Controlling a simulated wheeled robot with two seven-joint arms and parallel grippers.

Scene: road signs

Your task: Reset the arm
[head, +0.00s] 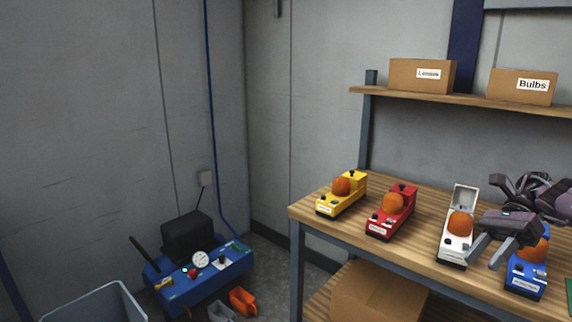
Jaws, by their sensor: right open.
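My right gripper (484,252) comes in from the right edge over the right part of the workbench. Its two fingers are apart and nothing shows between them. It is between the white lamp unit (455,248) and the blue lamp unit (526,281), and it hides part of the blue one. I cannot tell whether it touches either. The yellow lamp unit (325,208) and the red lamp unit (379,232) stand farther left on the bench. Each unit carries an orange dome. My left gripper is not in view.
The wooden workbench (330,226) has a shelf (420,97) above it with two cardboard boxes, one marked Bulbs (522,87). A large carton (375,292) sits below. A blue device (220,271), orange bin (243,301) and grey tub (95,303) are at lower left.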

